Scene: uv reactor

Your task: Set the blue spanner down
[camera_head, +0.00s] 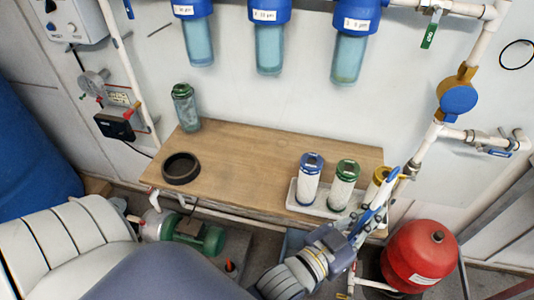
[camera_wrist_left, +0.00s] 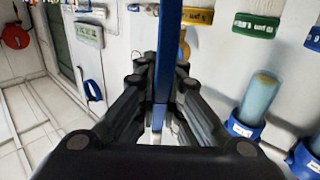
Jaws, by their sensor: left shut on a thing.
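The blue spanner (camera_head: 366,217) is in my left gripper (camera_head: 352,236), at the right front corner of the wooden shelf. It slants up and right past the white tray, with its upper end near the white pipe. In the left wrist view the spanner (camera_wrist_left: 161,55) runs upright between the two black fingers of my left gripper (camera_wrist_left: 160,75), which are shut on it. My right gripper is not in view.
The wooden shelf (camera_head: 247,160) is bare in its middle. A white tray (camera_head: 308,206) holds canisters with blue, green and yellow tops. A black ring (camera_head: 181,168) and a green-grey bottle (camera_head: 186,107) stand at the left. A red tank (camera_head: 419,255) is at right.

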